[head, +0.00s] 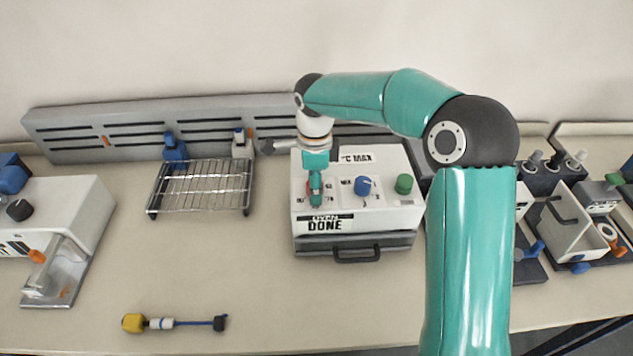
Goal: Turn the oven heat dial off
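The oven (385,220) is a white box with a dark front and a black handle (357,254), which looks closed. Its top carries a red dial (308,187), a blue dial (362,186) and a green dial (404,184), with "°C MAX" and "OVEN DONE" labels. I cannot read which dial is for heat. My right gripper (316,196) points down over the red dial and hides most of it. I cannot tell whether it touches the dial or whether its fingers are open. My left gripper is not in view.
A wire rack (203,187) stands left of the oven. A white machine (60,215) is at the far left. A yellow-ended tool (160,323) lies at the front left. A white open bin (565,232) stands at the right. The table left of the oven's front is clear.

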